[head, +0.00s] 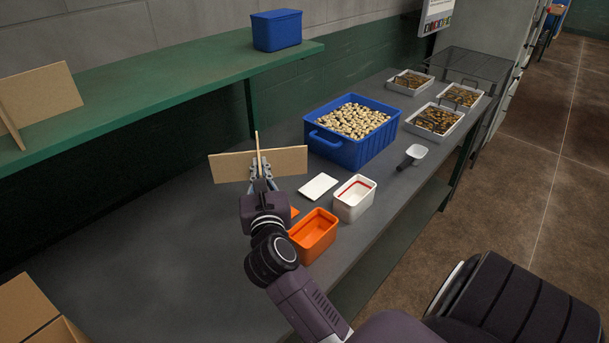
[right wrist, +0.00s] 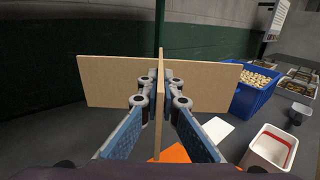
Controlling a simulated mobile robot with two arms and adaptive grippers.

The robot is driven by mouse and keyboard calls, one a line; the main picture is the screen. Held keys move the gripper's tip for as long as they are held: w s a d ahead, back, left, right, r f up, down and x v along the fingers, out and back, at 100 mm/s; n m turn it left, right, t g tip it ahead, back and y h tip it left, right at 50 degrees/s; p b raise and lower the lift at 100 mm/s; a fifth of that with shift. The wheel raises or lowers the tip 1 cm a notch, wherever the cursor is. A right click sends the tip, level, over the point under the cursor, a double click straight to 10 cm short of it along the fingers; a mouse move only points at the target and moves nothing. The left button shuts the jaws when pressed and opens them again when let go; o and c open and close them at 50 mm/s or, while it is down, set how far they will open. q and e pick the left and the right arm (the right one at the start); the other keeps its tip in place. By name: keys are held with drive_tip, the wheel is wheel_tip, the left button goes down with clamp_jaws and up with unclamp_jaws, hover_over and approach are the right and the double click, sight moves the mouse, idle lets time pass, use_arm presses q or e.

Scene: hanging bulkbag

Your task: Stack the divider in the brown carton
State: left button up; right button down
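A tan cross-shaped divider (head: 285,160) made of crossing flat panels is held above the grey table. My right gripper (head: 262,172) is shut on one of its panels. In the right wrist view the divider (right wrist: 105,82) stands upright, with the panel's edge between the two blue fingers (right wrist: 160,103). The brown carton (head: 22,308) is at the lower left corner of the head view, only partly in frame; its inside is hidden. A second tan divider (head: 42,95) stands on the green shelf at the left. My left gripper is not in view.
A blue crate (head: 360,150) of small pale pieces, a white tub (head: 354,198), an orange tub (head: 313,235), a white lid (head: 318,187) and a scoop (head: 414,154) are right of the gripper. The table's left part (head: 130,240) is clear. A green shelf (head: 170,85) runs behind.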

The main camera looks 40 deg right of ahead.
drive_tip(key=w+d+r+m+g+h, duration=0.1)
drive_tip(key=w+d+r, duration=0.1)
drive_tip(key=w, duration=0.3)
drive_tip(key=w+d+r+h, duration=0.1)
drive_tip(key=w+d+r, duration=0.1)
drive_tip(key=w, duration=0.3)
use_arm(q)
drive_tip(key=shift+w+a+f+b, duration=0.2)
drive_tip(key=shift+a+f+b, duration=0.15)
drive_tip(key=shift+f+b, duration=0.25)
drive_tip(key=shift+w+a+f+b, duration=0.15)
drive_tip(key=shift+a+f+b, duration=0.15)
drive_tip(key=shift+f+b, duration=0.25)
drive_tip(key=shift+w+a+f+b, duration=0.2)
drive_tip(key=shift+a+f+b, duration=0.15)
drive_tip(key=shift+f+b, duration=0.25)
use_arm(e)
drive_tip(key=shift+s+f, duration=0.15)
drive_tip(key=shift+f, duration=4.8)
drive_tip(key=shift+s+f, duration=0.1)
drive_tip(key=shift+f, duration=4.85)
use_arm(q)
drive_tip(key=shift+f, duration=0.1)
